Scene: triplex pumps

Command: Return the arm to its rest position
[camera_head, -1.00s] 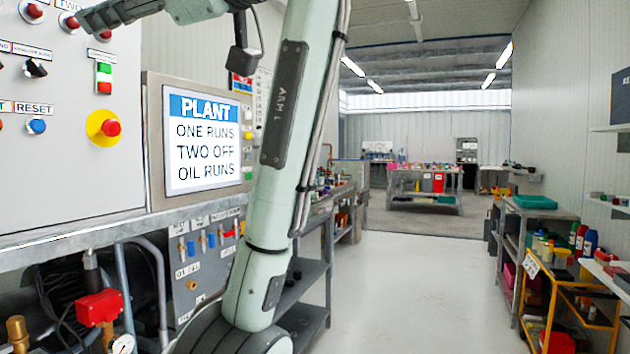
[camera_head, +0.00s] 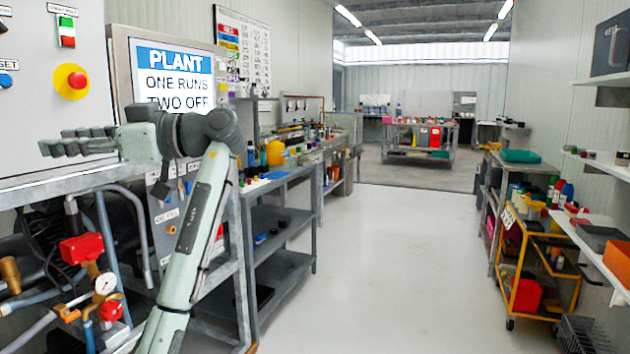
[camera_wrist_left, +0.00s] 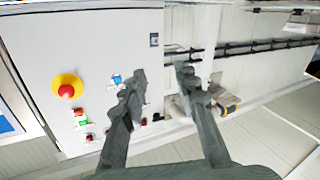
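My left gripper (camera_head: 72,142) is raised in front of the control panel in the head view, its dark fingers pointing left. Its pale green arm (camera_head: 190,238) rises from the bottom edge and bends at a dark joint. In the left wrist view, the two fingers (camera_wrist_left: 160,80) stand apart with nothing between them. Behind them is the panel (camera_wrist_left: 105,40) with a red mushroom button on yellow (camera_wrist_left: 66,90) and smaller buttons. My right gripper is not seen.
The PLANT screen (camera_head: 176,80) is partly hidden by my left wrist. Pipework with a red valve (camera_head: 80,248) and a gauge lies below. Grey shelving (camera_head: 285,232) runs behind the arm. A yellow cart (camera_head: 515,290) stands right; the middle floor (camera_head: 400,270) is clear.

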